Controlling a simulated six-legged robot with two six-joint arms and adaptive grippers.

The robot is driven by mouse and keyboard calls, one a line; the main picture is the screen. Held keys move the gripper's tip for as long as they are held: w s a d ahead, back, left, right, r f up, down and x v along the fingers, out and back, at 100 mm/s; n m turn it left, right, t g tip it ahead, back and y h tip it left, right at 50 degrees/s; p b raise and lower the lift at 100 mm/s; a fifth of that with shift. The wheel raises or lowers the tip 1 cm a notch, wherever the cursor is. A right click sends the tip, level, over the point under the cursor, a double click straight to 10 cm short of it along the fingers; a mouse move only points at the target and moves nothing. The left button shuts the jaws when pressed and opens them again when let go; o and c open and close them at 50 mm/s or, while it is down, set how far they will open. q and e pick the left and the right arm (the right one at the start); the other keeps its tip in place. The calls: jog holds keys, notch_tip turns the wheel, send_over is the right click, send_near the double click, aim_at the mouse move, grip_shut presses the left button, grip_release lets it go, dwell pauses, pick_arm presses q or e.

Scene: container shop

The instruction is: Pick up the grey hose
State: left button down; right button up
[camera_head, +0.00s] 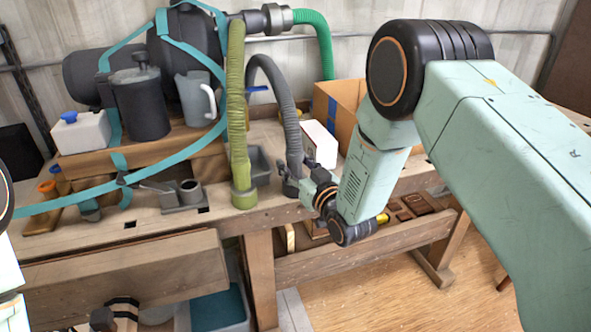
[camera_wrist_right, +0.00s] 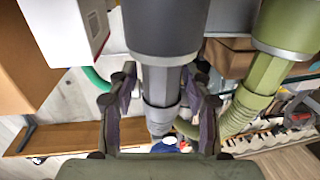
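The grey hose (camera_head: 278,90) arches down from the machine at the back of the workbench, and its dark lower end hangs near the bench's front edge. My right gripper (camera_head: 308,192) is at that lower end. In the right wrist view, the fingers of my right gripper (camera_wrist_right: 162,90) are spread on either side of the grey hose (camera_wrist_right: 162,85), with a small gap visible on each side. The hose's wide dark cuff (camera_wrist_right: 162,28) shows above the fingers. My left gripper is not in view; only a bit of my left arm shows at the left edge.
The olive-green hose (camera_head: 237,110) hangs just left of the grey one and is close to the right finger in the wrist view. A white box (camera_head: 320,145) and a cardboard box (camera_head: 345,105) stand behind my right gripper. A grey bin (camera_head: 258,165) sits between the hoses.

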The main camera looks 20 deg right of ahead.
jog(key=shift+a, duration=0.2)
jog(key=c, duration=0.5)
jog(key=shift+d, duration=0.15)
jog(key=c, duration=0.4)
grip_shut()
jog(key=shift+r, duration=0.15)
